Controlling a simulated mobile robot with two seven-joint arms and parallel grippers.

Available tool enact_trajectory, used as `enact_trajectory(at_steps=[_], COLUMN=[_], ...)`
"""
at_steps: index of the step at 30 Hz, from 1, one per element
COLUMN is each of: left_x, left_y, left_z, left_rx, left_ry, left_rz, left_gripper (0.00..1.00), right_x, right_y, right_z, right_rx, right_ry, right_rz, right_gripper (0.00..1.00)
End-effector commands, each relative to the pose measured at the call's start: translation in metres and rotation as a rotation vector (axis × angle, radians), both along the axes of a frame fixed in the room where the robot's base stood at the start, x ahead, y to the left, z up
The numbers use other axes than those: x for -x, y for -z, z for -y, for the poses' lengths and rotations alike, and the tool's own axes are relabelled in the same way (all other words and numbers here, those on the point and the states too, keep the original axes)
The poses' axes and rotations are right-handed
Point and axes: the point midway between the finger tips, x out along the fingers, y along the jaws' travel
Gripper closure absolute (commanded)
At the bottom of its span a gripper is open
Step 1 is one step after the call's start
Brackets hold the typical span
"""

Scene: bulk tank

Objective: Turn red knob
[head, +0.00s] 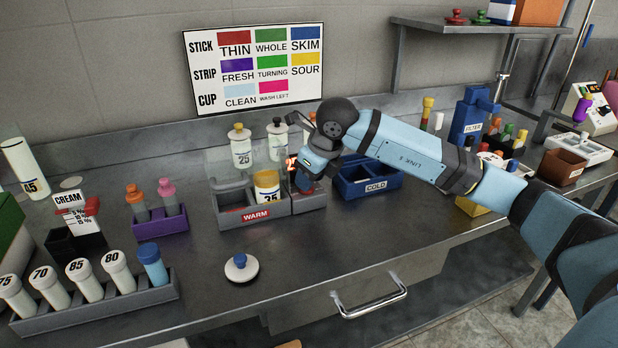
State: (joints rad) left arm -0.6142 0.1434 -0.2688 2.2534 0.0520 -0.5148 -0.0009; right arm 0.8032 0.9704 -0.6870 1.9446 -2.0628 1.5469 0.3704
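No red knob shows clearly. The grey bath marked WARM (228,222) stands mid-bench, with a small control box (310,203) at its right end. Glowing red digits show above that box, partly covered by my arm. My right gripper (303,184) points down at the box from above, under the black wrist joint. Its fingers are small and dark here, and I cannot tell whether they touch or hold anything. Whatever is on the box under the gripper is hidden. My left gripper is not in view.
A blue COLD box (376,188) stands just right of the control box. A yellow-topped jar (267,187) sits in the WARM bath. A white lid with a blue knob (241,267) lies in front. A red-handled lid (456,16) is on the shelf. The front bench is mostly clear.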

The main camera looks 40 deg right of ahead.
Motion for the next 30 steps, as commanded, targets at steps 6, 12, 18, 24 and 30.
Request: enact_trajectory(at_steps=[6,12,18,24,30], left_x=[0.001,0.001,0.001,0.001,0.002], left_y=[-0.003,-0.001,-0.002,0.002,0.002], left_z=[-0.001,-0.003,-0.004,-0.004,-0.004], left_rx=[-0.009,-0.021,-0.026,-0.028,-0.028], left_ry=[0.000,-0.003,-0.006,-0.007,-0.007], left_rz=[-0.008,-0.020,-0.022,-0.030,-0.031], left_gripper=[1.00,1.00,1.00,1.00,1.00], right_x=[0.016,0.033,0.044,0.048,0.048], right_y=[-0.045,-0.086,-0.112,-0.121,-0.120], right_z=[0.005,0.010,0.012,0.013,0.013], right_rx=[0.002,0.002,0.000,0.001,0.000], right_ry=[0.001,0.001,-0.001,0.001,0.000], right_rz=[0.006,0.006,0.004,0.003,0.002], right_gripper=[0.65,0.65,0.65,0.65,0.65])
